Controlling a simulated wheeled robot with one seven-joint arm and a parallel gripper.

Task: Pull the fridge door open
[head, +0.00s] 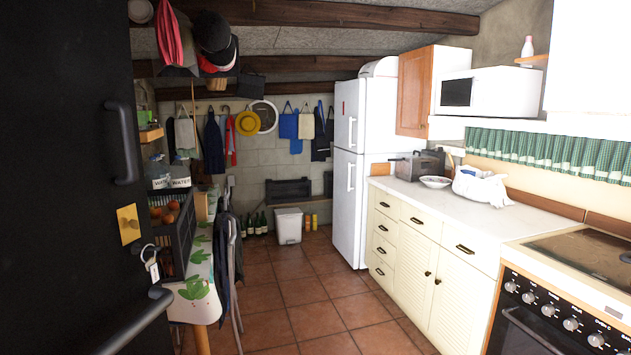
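A tall white fridge (377,165) stands at the far end of the counter row, right of the picture's middle. It has a shorter upper door (345,115) and a taller lower door (345,215), and both look shut. An upper handle (353,133) and a lower handle (350,177), both white and vertical, show on the doors. My gripper is not in view, and nothing touches the fridge.
A dark door (70,180) with handles and a hanging key fills the left. Behind it stands a table (205,265) with a crate. Cream cabinets (430,270) and a stove line the right. The tiled floor (300,290) between is clear; a white bin (288,226) stands at the back.

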